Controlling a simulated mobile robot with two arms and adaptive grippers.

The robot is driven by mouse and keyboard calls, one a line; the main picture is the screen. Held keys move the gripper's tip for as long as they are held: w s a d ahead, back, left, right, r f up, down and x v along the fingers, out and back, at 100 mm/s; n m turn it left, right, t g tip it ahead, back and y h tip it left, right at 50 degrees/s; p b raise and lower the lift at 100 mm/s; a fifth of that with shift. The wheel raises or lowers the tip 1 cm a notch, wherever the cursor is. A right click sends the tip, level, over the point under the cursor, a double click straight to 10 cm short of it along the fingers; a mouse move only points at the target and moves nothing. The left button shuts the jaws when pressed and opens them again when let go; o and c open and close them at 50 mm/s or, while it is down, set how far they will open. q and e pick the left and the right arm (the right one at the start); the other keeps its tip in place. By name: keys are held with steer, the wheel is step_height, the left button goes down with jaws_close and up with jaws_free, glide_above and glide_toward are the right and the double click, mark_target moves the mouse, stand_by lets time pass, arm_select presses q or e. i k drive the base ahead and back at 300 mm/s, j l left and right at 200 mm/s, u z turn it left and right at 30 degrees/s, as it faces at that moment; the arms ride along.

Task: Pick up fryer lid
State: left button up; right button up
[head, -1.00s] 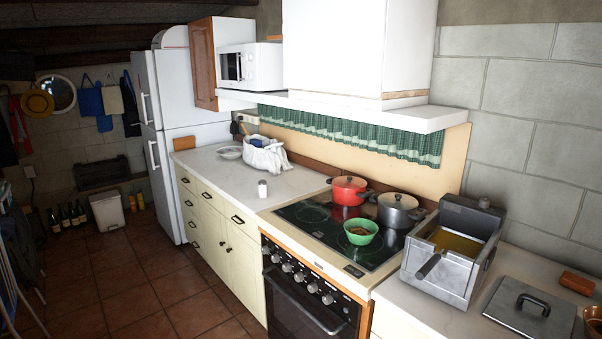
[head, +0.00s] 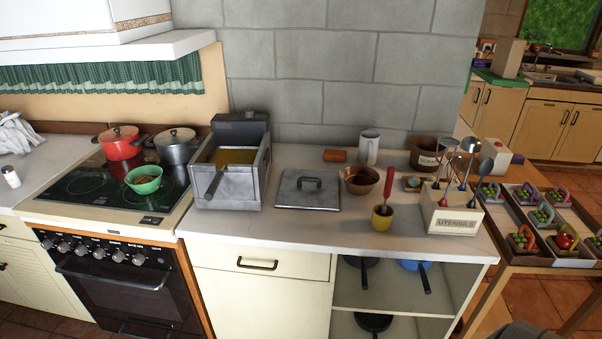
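The fryer lid (head: 296,190) is a flat, square grey metal plate with a dark bar handle on top. It lies flat on the white counter in the head view, just right of the fryer. The deep fryer (head: 226,190) is an open metal box with yellow oil inside and a dark handle sticking out at its front left. Neither of my grippers shows in the head view.
A brown bowl (head: 360,180) sits close to the lid's right, and a yellow cup (head: 382,218) with a red-handled tool stands beyond. A utensils box (head: 452,214) is at the counter's right end. The counter strip in front of the lid (head: 290,228) is clear.

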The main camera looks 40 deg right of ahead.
mark_target(298, 189)
steer(key=z, duration=1.2)
